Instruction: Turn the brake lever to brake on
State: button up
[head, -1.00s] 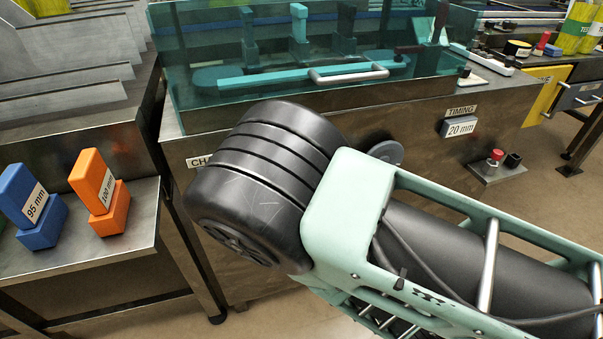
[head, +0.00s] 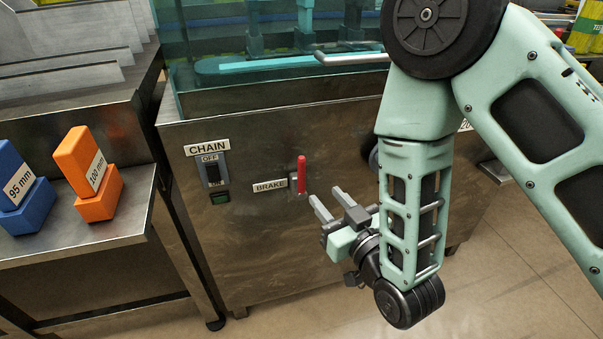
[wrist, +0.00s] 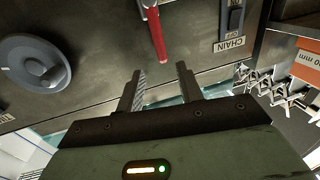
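The brake lever (head: 301,174) is a red handle on the metal front panel, right of the BRAKE label (head: 270,186). In the head view it points upward. In the wrist view the red lever (wrist: 158,38) hangs from the top of the picture, ahead of the fingers and apart from them. My gripper (head: 328,199) is in front of the panel, a little right of and below the lever. In the wrist view my gripper (wrist: 160,78) shows two fingers spread apart with nothing between them.
The CHAIN switch (head: 212,172) sits left of the lever. A dark round handwheel (wrist: 34,75) is on the panel on the other side. A teal transparent guard (head: 270,50) stands above. Blue (head: 24,190) and orange (head: 90,175) blocks rest on a left-hand shelf.

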aim_at(304, 170)
jog(key=p+x, duration=0.1)
jog(key=x, duration=1)
jog(key=shift+w+a, duration=0.2)
jog(key=shift+w, duration=0.15)
grip_shut()
